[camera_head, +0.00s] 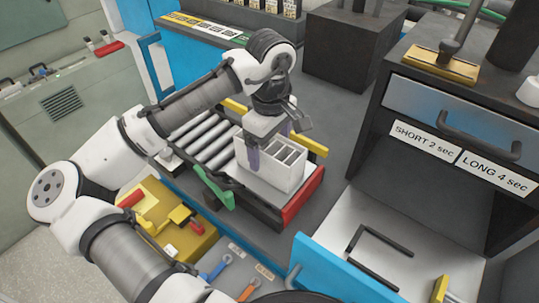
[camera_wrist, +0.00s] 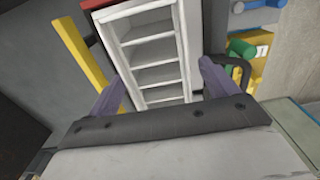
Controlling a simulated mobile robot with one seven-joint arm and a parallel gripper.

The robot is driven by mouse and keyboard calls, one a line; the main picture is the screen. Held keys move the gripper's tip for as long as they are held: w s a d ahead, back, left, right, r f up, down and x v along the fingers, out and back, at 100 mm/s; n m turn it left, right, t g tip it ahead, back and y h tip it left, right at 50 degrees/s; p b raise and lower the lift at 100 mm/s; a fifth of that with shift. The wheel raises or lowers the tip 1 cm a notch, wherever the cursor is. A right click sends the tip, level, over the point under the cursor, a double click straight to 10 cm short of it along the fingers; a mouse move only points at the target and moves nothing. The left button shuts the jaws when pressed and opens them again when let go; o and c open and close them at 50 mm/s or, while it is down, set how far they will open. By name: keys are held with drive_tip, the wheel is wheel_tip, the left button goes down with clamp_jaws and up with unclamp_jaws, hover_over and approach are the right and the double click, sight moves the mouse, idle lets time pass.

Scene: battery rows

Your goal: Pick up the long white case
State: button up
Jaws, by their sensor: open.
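The long white case (camera_head: 269,172) stands upright on a roller stand, its open top showing a row of empty-looking compartments. My gripper (camera_head: 272,150) is above and around the case in the head view, with its purple-grey fingers apart. One finger lies in front of the near left side of the case; the far finger is partly hidden by the wrist. In the wrist view the case (camera_wrist: 150,55) lies between the two open fingers (camera_wrist: 160,88), one to each side. I cannot tell whether the fingers touch it.
The case's stand has metal rollers (camera_head: 205,138), a red end bar (camera_head: 303,196), a green handle (camera_head: 213,187) and yellow side rails (camera_head: 312,145). A dark cabinet with a drawer (camera_head: 460,115) stands at right, above an open blue-fronted drawer (camera_head: 340,270).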

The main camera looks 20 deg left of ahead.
drive_tip(key=shift+w+a+f+p, duration=0.1)
drive_tip(key=shift+f+p, duration=0.35)
drive_tip(key=shift+f, duration=1.7)
drive_tip(key=shift+c, duration=0.3)
drive_tip(key=c, duration=1.2)
